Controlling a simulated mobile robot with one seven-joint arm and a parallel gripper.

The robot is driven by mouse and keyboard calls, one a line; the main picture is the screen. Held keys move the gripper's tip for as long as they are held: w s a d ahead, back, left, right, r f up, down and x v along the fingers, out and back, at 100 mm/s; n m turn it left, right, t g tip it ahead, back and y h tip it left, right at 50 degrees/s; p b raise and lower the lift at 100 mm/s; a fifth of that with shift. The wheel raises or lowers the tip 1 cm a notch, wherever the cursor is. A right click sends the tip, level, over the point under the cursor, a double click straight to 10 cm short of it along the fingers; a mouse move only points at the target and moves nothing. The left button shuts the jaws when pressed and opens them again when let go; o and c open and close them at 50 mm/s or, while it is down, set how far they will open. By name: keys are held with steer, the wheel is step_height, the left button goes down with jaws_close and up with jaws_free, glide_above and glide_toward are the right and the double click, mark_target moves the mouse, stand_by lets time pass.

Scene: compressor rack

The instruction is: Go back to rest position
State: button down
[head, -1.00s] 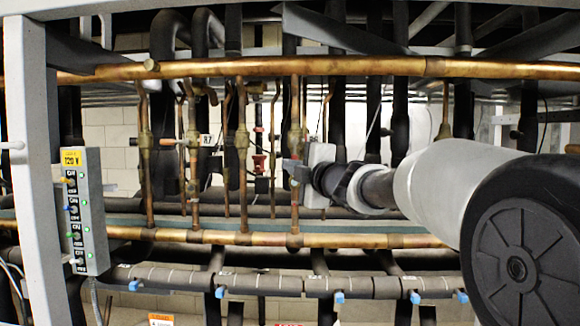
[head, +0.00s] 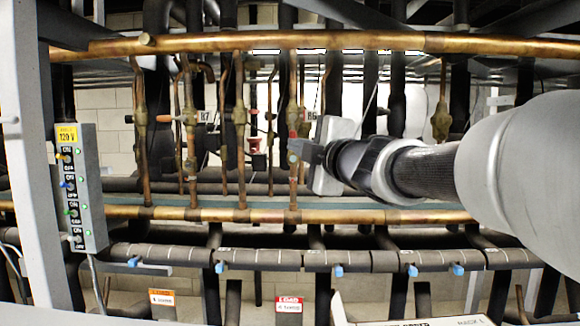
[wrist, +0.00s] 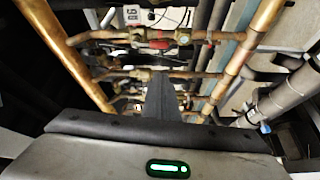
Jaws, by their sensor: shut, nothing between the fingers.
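My gripper (head: 298,147) is in the middle of the head view, at the end of my arm, which reaches in from the right. Its dark fingers are shut and empty. They point left, in front of the vertical copper pipes and below the upper copper pipe (head: 330,41). In the wrist view the closed fingers (wrist: 160,95) point into the rack between two long copper pipes. I cannot tell whether the fingertips touch a pipe.
A switch box (head: 83,188) with a yellow 120 V label stands at the left. The lower copper pipe (head: 340,216) and insulated pipes (head: 270,258) with blue clips run across below. Red (head: 289,304) and orange (head: 162,297) tags hang lower down.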

steer(key=s+d+f+m+g+h+p, duration=0.1)
steer(key=s+d+f+m+g+h, duration=0.2)
steer(key=s+d+f+m+h, duration=0.9)
steer(key=s+f+m+g+y, duration=0.2)
steer(key=s+f+m+g, duration=0.2)
steer(key=s+f, duration=0.4)
steer(key=s+f+m+g+y+p, duration=0.1)
steer(key=s+f+m+g, duration=0.3)
steer(key=s+f, duration=0.4)
steer(key=s+d+m+y, duration=0.1)
steer(key=s, duration=0.3)
steer(key=shift+f+m, duration=0.15)
steer(key=shift+m, duration=0.15)
steer(key=shift+s, duration=0.1)
